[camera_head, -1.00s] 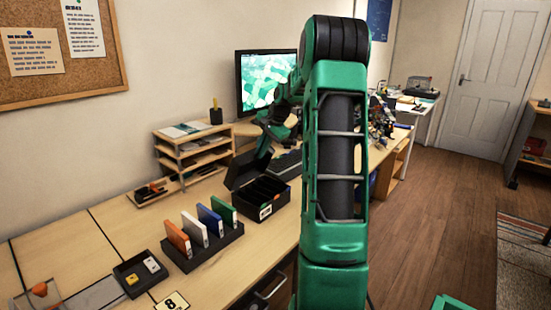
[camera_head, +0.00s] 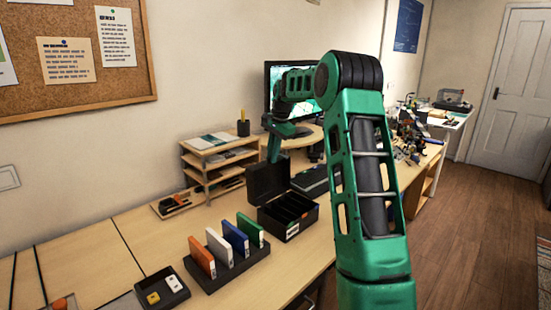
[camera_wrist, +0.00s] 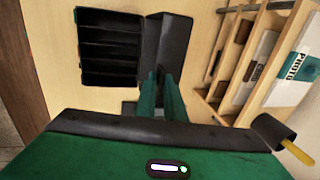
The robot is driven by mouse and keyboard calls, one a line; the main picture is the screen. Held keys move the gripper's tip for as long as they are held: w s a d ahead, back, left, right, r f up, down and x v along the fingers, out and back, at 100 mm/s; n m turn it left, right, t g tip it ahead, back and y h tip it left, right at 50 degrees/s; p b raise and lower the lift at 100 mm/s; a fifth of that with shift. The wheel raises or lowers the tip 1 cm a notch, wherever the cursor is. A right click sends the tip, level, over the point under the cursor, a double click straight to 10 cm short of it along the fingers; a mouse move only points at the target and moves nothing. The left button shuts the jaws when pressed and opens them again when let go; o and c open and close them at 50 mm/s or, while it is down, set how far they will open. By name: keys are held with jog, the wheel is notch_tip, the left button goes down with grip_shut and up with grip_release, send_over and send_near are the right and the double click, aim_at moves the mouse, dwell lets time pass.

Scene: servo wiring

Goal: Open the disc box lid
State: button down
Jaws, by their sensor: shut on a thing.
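The black disc box (camera_head: 290,216) sits on the desk, with its slotted inside showing. Its lid (camera_head: 267,180) stands raised at the box's back edge, about upright. In the wrist view the open box (camera_wrist: 111,62) shows several dark compartments, and the lid (camera_wrist: 172,38) is beside it. My gripper (camera_head: 274,152) reaches down to the lid from above. In the wrist view my gripper's green fingers (camera_wrist: 160,82) are closed together at the lid's edge. The exact contact is partly hidden.
A black rack (camera_head: 228,268) holds orange, white, blue and green cases in front of the box. A wooden shelf unit (camera_head: 215,165) stands behind to the left. A keyboard (camera_head: 312,180) and monitor (camera_head: 275,85) are beyond. A small tray (camera_head: 162,289) lies nearer.

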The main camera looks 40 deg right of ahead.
jog(key=shift+w, duration=0.25)
jog(key=c, duration=1.9)
grip_release()
jog(key=shift+c, duration=0.2)
jog(key=v, duration=1)
jog(key=shift+r, duration=0.35)
